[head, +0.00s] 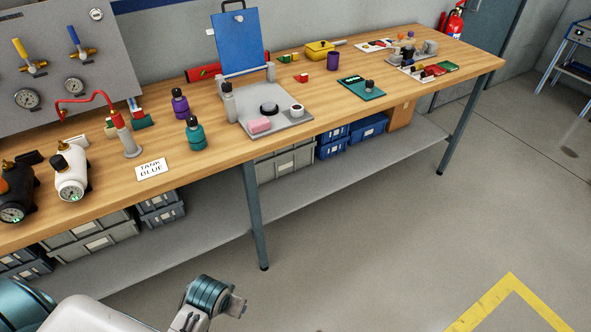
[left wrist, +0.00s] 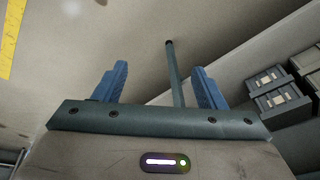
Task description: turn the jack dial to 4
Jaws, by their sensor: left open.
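A grey plate (head: 298,122) on the bench carries a black round knob (head: 269,108), a small white-topped cup-like part (head: 297,110) and a pink block (head: 260,125). To its right lies a teal panel (head: 374,95) with a dark display and a dark knob (head: 369,86). I cannot tell which knob is the jack dial, and no numbers are readable. My left arm (head: 208,297) is low in front of the bench, away from both knobs. In the left wrist view my left gripper (left wrist: 160,72) is open and empty, its blue fingers apart. My right gripper is not in view.
A blue upright board (head: 238,42) stands behind the grey plate. A bench leg (head: 255,215) and lower shelf (head: 215,235) are near my arm. The floor at right is clear.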

